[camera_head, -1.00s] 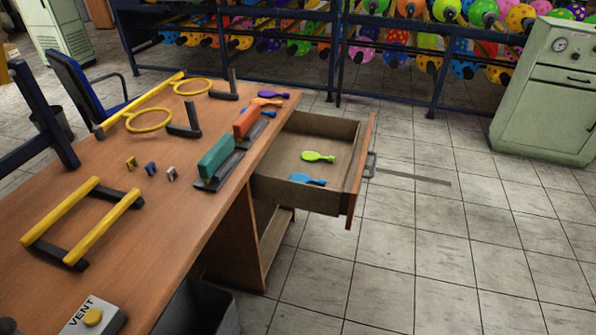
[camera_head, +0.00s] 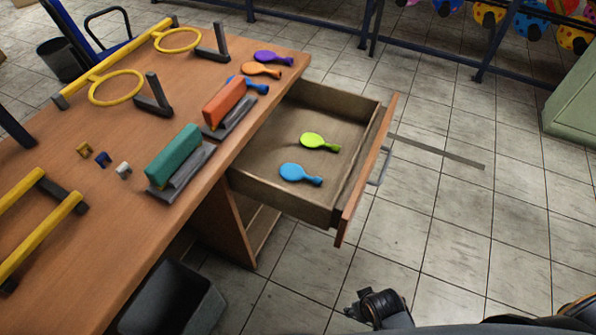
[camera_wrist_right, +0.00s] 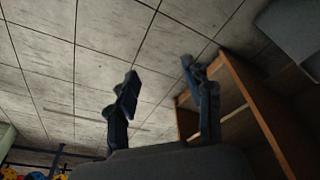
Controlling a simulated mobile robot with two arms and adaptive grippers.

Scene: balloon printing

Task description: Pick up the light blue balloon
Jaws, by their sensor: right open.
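The light blue balloon (camera_head: 299,174) lies flat in the open desk drawer (camera_head: 338,214), with its neck pointing right. A lime green balloon (camera_head: 319,142) lies behind it in the same drawer, apart from it. My right gripper (camera_wrist_right: 160,75) is open and empty in the right wrist view, with the floor beyond its fingers and the wooden desk to the right. Part of my right arm shows at the bottom edge of the head view, right of the drawer and well away from the balloon. My left gripper is not in view.
Purple (camera_head: 273,57), orange (camera_head: 261,69) and blue (camera_head: 255,86) balloons lie on the desktop. Teal (camera_head: 173,152) and orange (camera_head: 224,102) blocks stand on the desk's edge. A dark bin (camera_head: 172,299) stands below. The floor right of the drawer is clear.

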